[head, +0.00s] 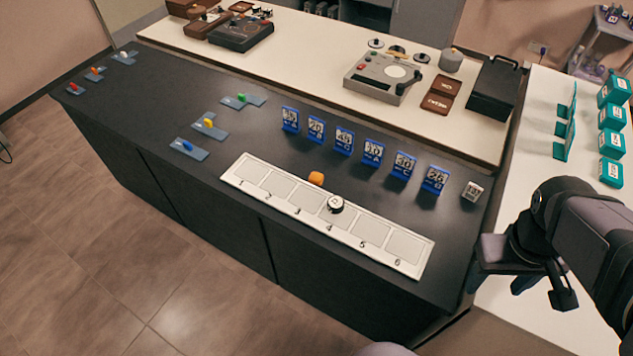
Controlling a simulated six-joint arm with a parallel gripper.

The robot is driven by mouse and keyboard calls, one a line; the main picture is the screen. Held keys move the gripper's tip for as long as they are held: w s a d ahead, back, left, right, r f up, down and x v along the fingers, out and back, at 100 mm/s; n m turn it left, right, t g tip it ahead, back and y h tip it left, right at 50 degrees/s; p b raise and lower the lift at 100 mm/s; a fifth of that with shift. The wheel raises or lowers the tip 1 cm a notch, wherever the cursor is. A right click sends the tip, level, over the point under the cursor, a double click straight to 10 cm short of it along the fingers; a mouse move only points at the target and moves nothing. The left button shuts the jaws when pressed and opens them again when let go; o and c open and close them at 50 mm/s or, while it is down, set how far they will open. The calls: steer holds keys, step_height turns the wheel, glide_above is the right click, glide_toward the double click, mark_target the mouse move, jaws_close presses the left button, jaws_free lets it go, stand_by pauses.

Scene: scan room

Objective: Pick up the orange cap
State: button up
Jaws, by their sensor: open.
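A small rounded orange piece (316,178) stands on the dark counter, just behind the white numbered strip (262,188), near its middle. Another small orange piece (95,70) lies on a blue-grey plate at the far left of the counter. I cannot tell from its shape which of the two is the cap. My gripper (545,290) is open at the lower right, beside the counter's right end. It is apart from both orange pieces, and nothing shows between its fingers.
Several blue number cards (373,152) stand in a row behind. Other plates hold yellow (208,123), blue (187,145) and green (241,97) pieces.

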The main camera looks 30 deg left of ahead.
steer(key=w+a+f+n+t+h+b, duration=0.1)
steer(key=w+a+n+t+b, duration=0.4)
steer(key=w+a+n, duration=0.4)
steer(key=w+a+f+n+t+b, duration=0.2)
steer(key=w+a+n+b, duration=0.5)
steer(key=a+n, duration=0.45)
steer(key=s+a+r+n+t+y+b, duration=0.25)
steer(key=a+n, duration=0.45)
steer(key=a, duration=0.6)
steer(key=s+a+r+n+t+y+b, duration=0.1)
steer(key=a+n+t+y+b, duration=0.4)
steer(key=a, duration=0.8)
steer(key=n+g+h+p, duration=0.2)
glide_toward(316, 178)
steer(key=shift+w+a+r+m, duration=0.1)
steer(key=shift+w+a+m, duration=0.2)
steer(key=shift+w, duration=0.3)
steer(key=shift+f, duration=0.4)
steer(key=shift+p+x, duration=0.75)
steer(key=shift+x, duration=2.9)
steer(key=shift+d, duration=0.1)
